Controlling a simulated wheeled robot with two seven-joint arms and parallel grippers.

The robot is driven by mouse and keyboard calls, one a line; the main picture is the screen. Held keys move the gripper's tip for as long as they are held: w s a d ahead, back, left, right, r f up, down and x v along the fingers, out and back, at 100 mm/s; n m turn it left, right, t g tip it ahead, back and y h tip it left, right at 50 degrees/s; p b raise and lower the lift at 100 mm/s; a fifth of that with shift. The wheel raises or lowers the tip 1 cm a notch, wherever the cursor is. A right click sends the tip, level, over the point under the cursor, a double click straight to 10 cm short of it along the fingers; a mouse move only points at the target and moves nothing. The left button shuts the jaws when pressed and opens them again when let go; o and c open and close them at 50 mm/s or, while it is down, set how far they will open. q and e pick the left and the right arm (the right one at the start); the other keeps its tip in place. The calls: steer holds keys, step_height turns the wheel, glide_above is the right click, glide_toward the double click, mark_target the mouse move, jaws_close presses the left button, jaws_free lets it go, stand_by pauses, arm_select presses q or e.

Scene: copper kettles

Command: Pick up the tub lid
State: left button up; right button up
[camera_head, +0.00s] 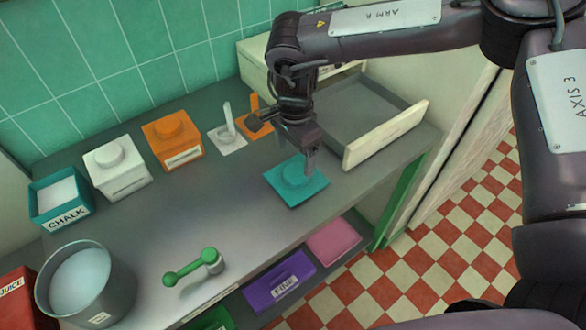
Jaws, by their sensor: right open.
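A teal square lid with a round knob (297,182) lies flat on the grey counter. The open tub labelled CHALK (62,213) at the far left has the same teal colour and pale contents. My right gripper (285,148) is open, with nothing between its fingers. It hangs just above and behind the lid, with one finger close to the right side of the knob. I cannot tell whether that finger touches the lid. My left gripper is not in view.
An open drawer-like tray with a cream front (386,134) stands right of the gripper. White (117,173) and orange (172,140) lidded tubs, a grey pot (85,284) and a green-handled tool (190,267) are on the counter. The counter's middle is clear.

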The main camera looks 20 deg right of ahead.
mark_target(295, 173)
steer(key=f, duration=0.1)
steer(key=f+p, duration=0.1)
steer(key=f, duration=0.1)
steer(key=shift+s, duration=0.3)
step_height(295, 173, down, 2)
steer(key=shift+w+f+p, duration=0.15)
steer(key=shift+f+p, duration=0.1)
steer(key=shift+p, duration=0.2)
steer(key=shift+f, duration=0.4)
steer(key=c, duration=1)
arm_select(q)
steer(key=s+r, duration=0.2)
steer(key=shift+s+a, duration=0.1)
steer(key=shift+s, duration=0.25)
arm_select(e)
steer(key=shift+c, duration=0.4)
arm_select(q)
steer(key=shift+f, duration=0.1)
arm_select(e)
steer(key=shift+r, duration=0.15)
